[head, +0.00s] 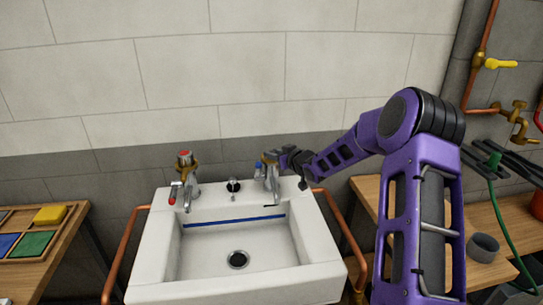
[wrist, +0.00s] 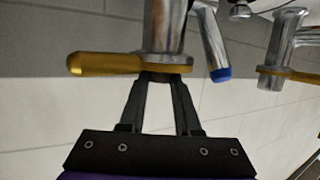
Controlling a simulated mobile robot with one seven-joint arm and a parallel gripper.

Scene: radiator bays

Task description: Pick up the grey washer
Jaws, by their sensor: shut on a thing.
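My gripper (head: 284,160) is at the right tap (head: 271,178) on the back rim of the white sink. In the wrist view my gripper (wrist: 158,80) has its fingertips drawn close together, right against the brass collar of a chrome tap (wrist: 163,32). A small dark grey piece, seemingly the grey washer (wrist: 158,76), shows between the fingertips. The fingers hide most of it, and I cannot tell whether it touches the tap. The head view does not show it clearly.
The white sink (head: 153,252) has a left tap (head: 184,180) and a small middle fitting (head: 233,187). A grey ring-shaped cup (head: 483,247) stands on the right bench. A wooden tray (head: 62,238) with coloured blocks is at left. Copper pipes (head: 333,222) flank the sink.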

